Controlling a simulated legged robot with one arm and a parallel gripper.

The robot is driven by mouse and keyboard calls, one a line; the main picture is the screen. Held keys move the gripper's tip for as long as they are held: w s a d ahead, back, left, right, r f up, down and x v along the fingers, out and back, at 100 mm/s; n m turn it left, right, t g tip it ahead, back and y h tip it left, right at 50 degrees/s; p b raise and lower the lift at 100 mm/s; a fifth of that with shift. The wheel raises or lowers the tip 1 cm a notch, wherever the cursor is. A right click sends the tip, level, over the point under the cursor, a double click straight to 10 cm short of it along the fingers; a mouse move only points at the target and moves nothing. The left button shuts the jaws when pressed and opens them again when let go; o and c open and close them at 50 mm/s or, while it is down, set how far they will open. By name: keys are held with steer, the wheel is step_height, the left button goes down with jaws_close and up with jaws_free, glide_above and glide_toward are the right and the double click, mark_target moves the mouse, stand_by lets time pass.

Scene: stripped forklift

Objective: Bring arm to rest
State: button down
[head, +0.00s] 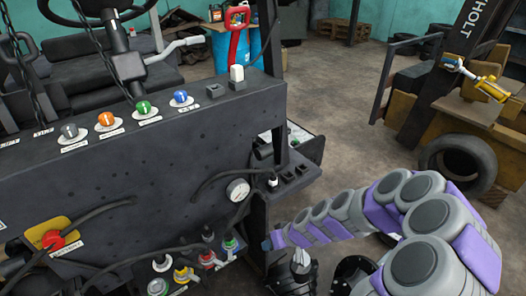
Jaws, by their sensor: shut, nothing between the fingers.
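My arm, with grey joints and purple links, arches across the lower right of the head view. My gripper (300,262) appears as a dark body with a pale pointed tip at the bottom centre, just right of the dark forklift panel (185,180). It looks shut and empty. The lower part of the gripper is cut off by the picture edge. I cannot tell how far it is from the panel.
The panel carries coloured buttons, a gauge (238,190), a red-yellow switch (57,240) and loose cables. At right are a tire (457,168) and a yellow cylinder tool (492,89). Concrete floor (345,120) lies open between.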

steer(key=s+r+g+h, duration=0.2)
steer(key=s+r+g, duration=0.1)
steer(key=s+r, duration=1)
steer(key=s+d+r+m+g+h, duration=0.1)
steer(key=s+d+r+m+h, duration=0.1)
steer(key=s, duration=0.7)
steer(key=s+d+r+m+g+h, duration=0.1)
steer(key=s+d+r+m+h, duration=0.1)
steer(key=s+d+r, duration=0.3)
steer(key=shift+s+d+r+h, duration=0.3)
steer(key=shift+s+d, duration=0.65)
steer(key=shift+s, duration=1.4)
steer(key=shift+d+f, duration=0.1)
steer(key=shift+d, duration=0.15)
steer(key=shift+a, duration=0.15)
